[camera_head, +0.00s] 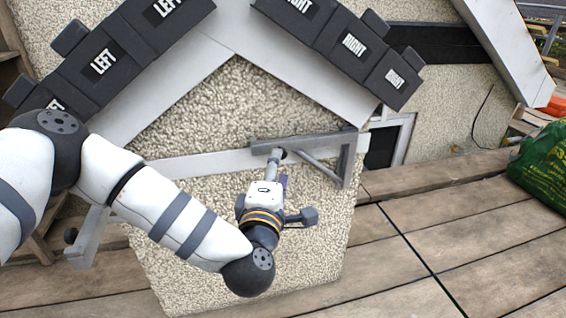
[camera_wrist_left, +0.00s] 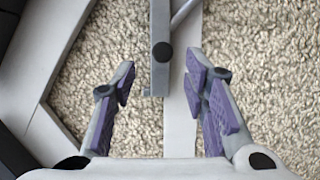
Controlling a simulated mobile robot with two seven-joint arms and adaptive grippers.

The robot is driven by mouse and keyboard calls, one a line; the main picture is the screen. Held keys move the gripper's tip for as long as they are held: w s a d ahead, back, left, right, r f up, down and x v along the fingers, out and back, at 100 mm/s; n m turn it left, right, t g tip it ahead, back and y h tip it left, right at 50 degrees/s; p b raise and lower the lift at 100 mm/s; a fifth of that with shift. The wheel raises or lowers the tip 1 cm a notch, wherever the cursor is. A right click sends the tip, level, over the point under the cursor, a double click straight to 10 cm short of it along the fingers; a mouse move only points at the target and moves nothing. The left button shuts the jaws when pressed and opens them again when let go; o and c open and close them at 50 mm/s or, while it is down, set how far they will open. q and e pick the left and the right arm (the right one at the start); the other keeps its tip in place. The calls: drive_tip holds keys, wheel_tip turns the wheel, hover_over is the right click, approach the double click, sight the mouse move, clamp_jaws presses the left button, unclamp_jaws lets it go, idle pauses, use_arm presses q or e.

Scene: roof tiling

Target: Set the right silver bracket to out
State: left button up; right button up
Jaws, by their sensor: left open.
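The right silver bracket (camera_head: 349,160) is on the pebbled wall below the right roof slope, with a bar, an upright and a slanted brace. In the left wrist view, the bracket's grey bar (camera_wrist_left: 160,25) ends in a dark round knob (camera_wrist_left: 162,51). My left gripper (camera_head: 279,165) is in front of the bracket's left end, partly hidden by its own wrist. In the left wrist view the gripper (camera_wrist_left: 160,76) is open, its purple-padded fingers on either side of the bar's end. No finger contact is visible. My right gripper is not in view.
A left silver bracket (camera_head: 88,240) is at the lower left of the wall, partly behind my left arm. Dark tiles marked LEFT (camera_head: 103,62) and RIGHT (camera_head: 353,45) line the roof slopes. A green bag (camera_head: 545,165) stands far right.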

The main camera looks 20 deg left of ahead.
use_arm(q)
drive_tip(key=b+x, duration=0.1)
drive_tip(key=x, duration=0.6)
drive_tip(key=shift+w+d+f+b, duration=0.1)
drive_tip(key=shift+f+b, duration=0.05)
drive_tip(key=shift+b, duration=0.15)
drive_tip(key=shift+c, duration=0.6)
clamp_jaws()
